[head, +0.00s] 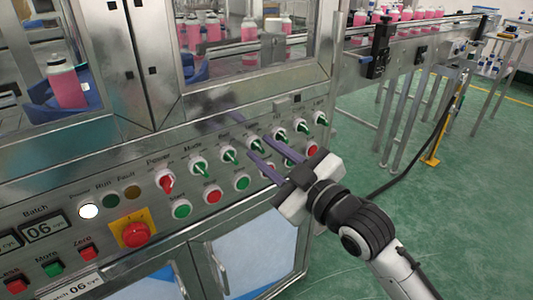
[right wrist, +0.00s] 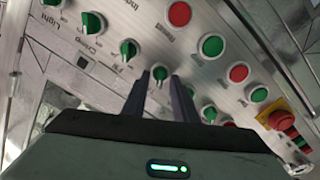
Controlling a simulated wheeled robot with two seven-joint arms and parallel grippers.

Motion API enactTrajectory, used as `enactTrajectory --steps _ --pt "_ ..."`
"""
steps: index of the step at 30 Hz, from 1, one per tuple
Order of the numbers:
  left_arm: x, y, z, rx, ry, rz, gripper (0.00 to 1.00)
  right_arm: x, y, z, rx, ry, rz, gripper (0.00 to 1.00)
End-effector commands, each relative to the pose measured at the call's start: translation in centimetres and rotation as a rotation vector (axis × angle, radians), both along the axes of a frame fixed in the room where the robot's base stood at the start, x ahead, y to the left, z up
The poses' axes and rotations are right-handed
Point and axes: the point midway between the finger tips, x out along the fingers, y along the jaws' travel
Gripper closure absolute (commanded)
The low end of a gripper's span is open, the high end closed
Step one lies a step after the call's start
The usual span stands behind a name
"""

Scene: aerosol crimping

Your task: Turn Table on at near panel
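The near panel (head: 125,195) carries a slanted row of knobs. My right gripper (head: 257,146) reaches in from the lower right, its two dark fingers apart with their tips at a green-handled knob (head: 255,144), fourth from the right end. In the right wrist view this knob (right wrist: 160,74) sits between the fingertips (right wrist: 161,80). Whether the fingers touch it is unclear. Its label is hidden or too blurred to read, so I cannot confirm that it is Table. My left gripper is not in view.
The red Power knob (head: 166,183) and the Mode knob (head: 199,165) are to the left, the Fill knob (head: 279,135) close on the right. Red and green push buttons lie just below. A red emergency stop (head: 135,234) on yellow is at lower left. Green floor (head: 470,190) is open at right.

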Motion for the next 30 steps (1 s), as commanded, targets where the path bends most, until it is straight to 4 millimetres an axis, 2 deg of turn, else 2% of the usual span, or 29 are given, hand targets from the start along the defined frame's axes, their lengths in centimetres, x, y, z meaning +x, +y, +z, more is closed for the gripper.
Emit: enactTrajectory --steps 7,11,12,23,30 --pt "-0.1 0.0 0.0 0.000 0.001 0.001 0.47 0.0 0.0 0.0 0.000 0.000 0.000 0.76" --pt "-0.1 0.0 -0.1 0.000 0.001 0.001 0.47 0.0 0.0 0.0 0.001 0.001 0.000 0.98" --pt "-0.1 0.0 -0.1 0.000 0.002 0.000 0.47 0.0 0.0 0.0 0.001 0.001 0.000 1.00" --pt "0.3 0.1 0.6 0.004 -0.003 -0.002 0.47 0.0 0.0 0.2 0.027 0.022 0.000 1.00" --pt "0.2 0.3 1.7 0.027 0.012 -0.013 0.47 0.1 0.0 0.4 0.132 0.101 -0.001 1.00"
